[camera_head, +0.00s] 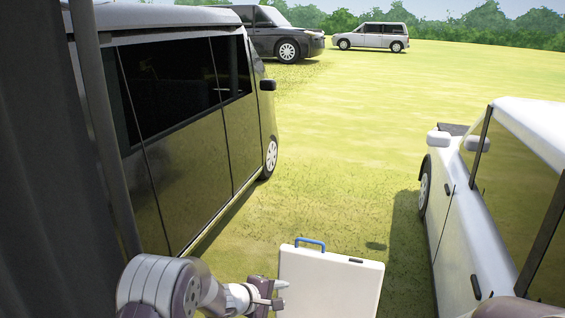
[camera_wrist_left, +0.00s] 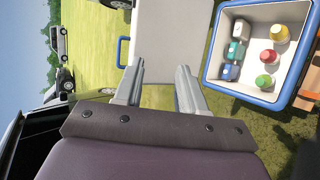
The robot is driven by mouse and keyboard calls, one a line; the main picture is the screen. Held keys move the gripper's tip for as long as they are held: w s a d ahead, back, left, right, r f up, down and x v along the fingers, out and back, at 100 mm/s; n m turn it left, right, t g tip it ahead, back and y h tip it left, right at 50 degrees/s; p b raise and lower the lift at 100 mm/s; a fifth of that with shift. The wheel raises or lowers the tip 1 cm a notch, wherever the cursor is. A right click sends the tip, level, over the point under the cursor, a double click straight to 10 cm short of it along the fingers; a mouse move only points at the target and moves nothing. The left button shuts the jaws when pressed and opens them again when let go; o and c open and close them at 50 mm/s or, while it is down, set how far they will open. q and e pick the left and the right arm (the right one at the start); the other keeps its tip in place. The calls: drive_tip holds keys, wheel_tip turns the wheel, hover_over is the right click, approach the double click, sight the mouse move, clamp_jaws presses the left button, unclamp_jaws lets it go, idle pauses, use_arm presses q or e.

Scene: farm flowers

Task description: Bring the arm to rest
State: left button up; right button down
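My left arm comes in at the bottom left of the head view. Its gripper (camera_head: 275,294) is low in the picture, just left of a white case (camera_head: 328,285) with a blue handle. In the left wrist view the two fingers of my left gripper (camera_wrist_left: 158,84) are spread apart, with nothing between them. The white case (camera_wrist_left: 172,28) shows beyond the fingertips there, and I cannot tell if they touch it. My right gripper is not in view; only a bit of my right arm seems to show at the bottom right.
A cooler (camera_wrist_left: 265,97) with a blue rim holds several bottles in the left wrist view. A dark van (camera_head: 180,130) stands at left and a white vehicle (camera_head: 500,190) at right. Two more vehicles, a dark one (camera_head: 270,35) and a white one (camera_head: 372,37), stand behind.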

use_arm(q)
drive_tip(key=s+a+f+m+g+y+b, duration=0.1)
drive_tip(key=s+a+f+m+y, duration=0.2)
drive_tip(key=s+a+m, duration=0.15)
drive_tip(key=s+a+f+m+g+y, duration=0.1)
drive_tip(key=s+a+f+m+y, duration=0.25)
drive_tip(key=a, duration=0.25)
drive_tip(key=s+a+r+m+g+y+b, duration=0.1)
drive_tip(key=s+a+m+g+b, duration=0.1)
drive_tip(key=s, duration=0.9)
drive_tip(key=s+a+r+m+g+b, duration=0.1)
drive_tip(key=s+a+b, duration=0.3)
drive_tip(key=s, duration=0.7)
drive_tip(key=shift+s+a+r+m+g+y, duration=0.3)
drive_tip(key=shift+s+r+m+g+y, duration=0.1)
drive_tip(key=shift+g, duration=0.5)
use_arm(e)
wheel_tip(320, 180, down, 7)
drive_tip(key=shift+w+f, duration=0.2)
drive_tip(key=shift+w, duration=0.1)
use_arm(q)
drive_tip(key=shift+s, duration=0.1)
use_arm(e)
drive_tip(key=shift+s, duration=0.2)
